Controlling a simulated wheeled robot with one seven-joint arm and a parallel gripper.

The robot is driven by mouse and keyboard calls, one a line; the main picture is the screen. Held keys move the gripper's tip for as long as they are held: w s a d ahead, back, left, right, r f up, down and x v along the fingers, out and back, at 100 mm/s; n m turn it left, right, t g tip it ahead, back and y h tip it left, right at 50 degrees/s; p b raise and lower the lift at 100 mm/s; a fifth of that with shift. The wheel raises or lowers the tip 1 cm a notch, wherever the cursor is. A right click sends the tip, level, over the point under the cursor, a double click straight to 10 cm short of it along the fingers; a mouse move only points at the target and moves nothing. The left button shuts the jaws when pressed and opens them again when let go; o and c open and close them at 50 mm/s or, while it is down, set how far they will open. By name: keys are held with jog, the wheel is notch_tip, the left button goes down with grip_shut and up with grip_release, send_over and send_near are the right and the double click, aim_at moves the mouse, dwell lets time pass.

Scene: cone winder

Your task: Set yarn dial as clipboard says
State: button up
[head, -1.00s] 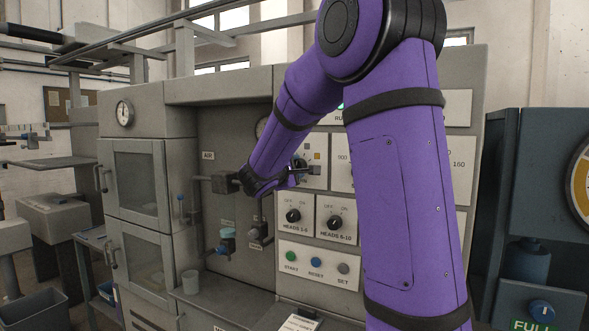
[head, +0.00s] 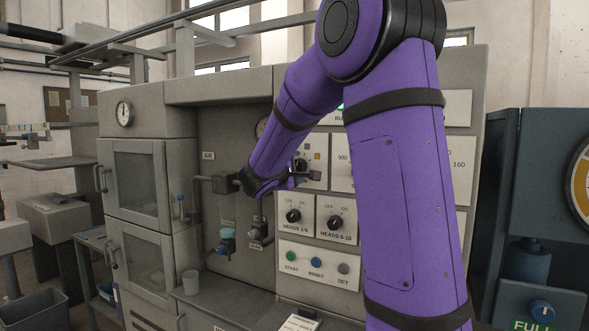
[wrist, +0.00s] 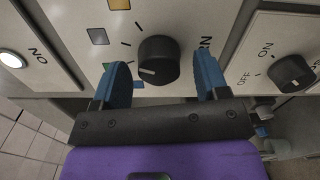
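The yarn dial is a black round knob (wrist: 158,58) with a white pointer mark and colour swatches round it.
Below the yarn panel are the heads 1-5 knob (head: 293,216), the heads 6-10 knob (head: 335,222) and start, reset and set buttons (head: 316,262). A cup (head: 190,282) stands on the ledge.

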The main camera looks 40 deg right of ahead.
jog(key=v, duration=1.1)
jog(key=shift+d, duration=0.1)
dwell(0.4)
